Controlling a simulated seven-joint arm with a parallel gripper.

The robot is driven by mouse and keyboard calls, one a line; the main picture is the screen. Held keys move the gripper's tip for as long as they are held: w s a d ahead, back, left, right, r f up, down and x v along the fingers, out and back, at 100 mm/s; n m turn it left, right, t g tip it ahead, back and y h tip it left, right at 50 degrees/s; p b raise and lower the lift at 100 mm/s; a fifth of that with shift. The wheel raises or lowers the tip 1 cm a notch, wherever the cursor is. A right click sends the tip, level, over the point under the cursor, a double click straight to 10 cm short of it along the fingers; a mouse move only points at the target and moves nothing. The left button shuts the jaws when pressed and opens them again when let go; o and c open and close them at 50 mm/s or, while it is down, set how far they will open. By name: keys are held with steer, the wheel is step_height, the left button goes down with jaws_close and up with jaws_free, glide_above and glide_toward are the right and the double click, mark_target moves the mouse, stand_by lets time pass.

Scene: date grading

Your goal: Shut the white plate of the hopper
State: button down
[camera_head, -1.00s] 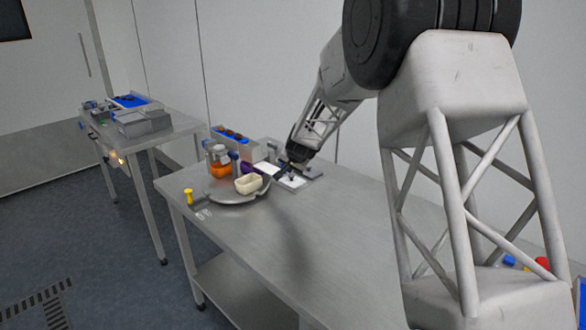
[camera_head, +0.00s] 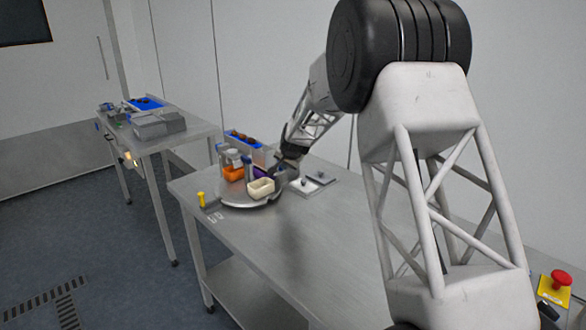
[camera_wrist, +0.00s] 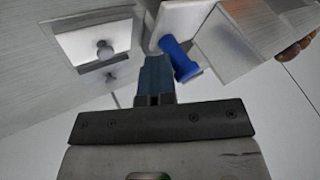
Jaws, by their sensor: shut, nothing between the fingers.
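The hopper is a grey metal box; in the head view (camera_head: 262,155) it stands at the back of the near table, with dark dates on its blue top. Its side also fills the upper right of the wrist view (camera_wrist: 235,45). The white plate (camera_wrist: 183,20) sticks out beside the box in the wrist view, with a blue knob (camera_wrist: 180,60) near its end. My gripper (camera_wrist: 155,68) is shut and empty, its fingertips close to the plate's end, beside the knob. I cannot tell whether they touch. In the head view my gripper (camera_head: 284,168) hides the plate.
A metal base with pale squares and knobs (camera_head: 313,183) lies right of my gripper. A round tray (camera_head: 240,203) with a cream bowl (camera_head: 261,188) and an orange container (camera_head: 233,173) is in front. A yellow peg (camera_head: 201,200) stands left. The table's front right is clear.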

steer(key=shift+w+a+r, duration=0.1)
steer(key=shift+w+a, duration=0.05)
steer(key=shift+a, duration=0.05)
steer(key=shift+d, duration=0.1)
steer(key=s+d+r, duration=0.5)
steer(key=s+r, duration=0.2)
steer(key=shift+s+d+r, duration=0.35)
steer(key=shift+s+d, duration=0.05)
stand_by(0.7)
stand_by(0.3)
